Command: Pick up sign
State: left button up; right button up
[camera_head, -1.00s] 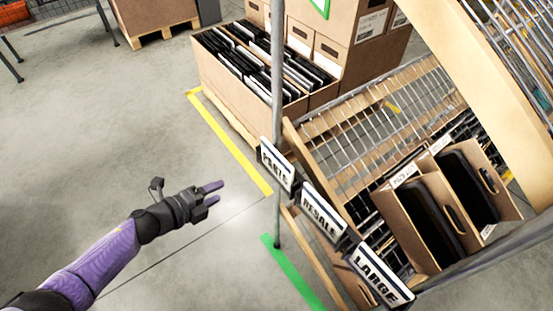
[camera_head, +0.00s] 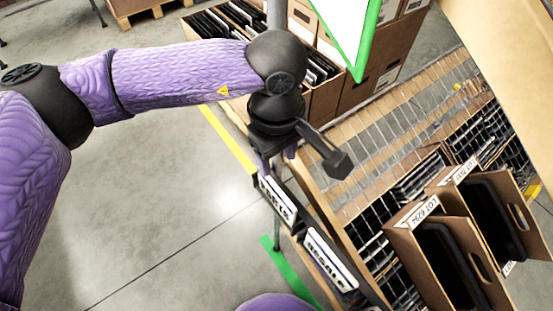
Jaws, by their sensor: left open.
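A white sign (camera_head: 277,199) with dark lettering hangs on the rail by the post, its text partly legible as PARTS. A second white sign (camera_head: 330,259), its lettering seen at a steep angle, hangs lower right on the same rail. My left gripper (camera_head: 276,163) points down just above the top of the first sign, with its purple fingers apart. I cannot tell whether the fingers touch the sign. The gripper body and wrist hide part of the post and rack corner. My right gripper is not in view.
A wire rack (camera_head: 375,150) stands right of the signs. Tilted cartons (camera_head: 408,250) with black items sit on it. A green-edged white panel (camera_head: 350,25) hangs at top. A large carton (camera_head: 325,100) stands behind. Grey floor (camera_head: 160,210) at left is clear.

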aim_at(277, 187)
pick_arm(q)
jog(key=f+b, duration=0.1)
jog(key=f, duration=0.2)
jog(key=f+b, duration=0.1)
jog(key=f, duration=0.2)
jog(key=f+b, duration=0.1)
jog(key=f, duration=0.2)
jog(key=shift+s+f, duration=0.25)
jog(key=shift+f, duration=0.15)
jog(key=shift+r, duration=0.1)
jog(key=shift+c, duration=0.9)
grip_shut()
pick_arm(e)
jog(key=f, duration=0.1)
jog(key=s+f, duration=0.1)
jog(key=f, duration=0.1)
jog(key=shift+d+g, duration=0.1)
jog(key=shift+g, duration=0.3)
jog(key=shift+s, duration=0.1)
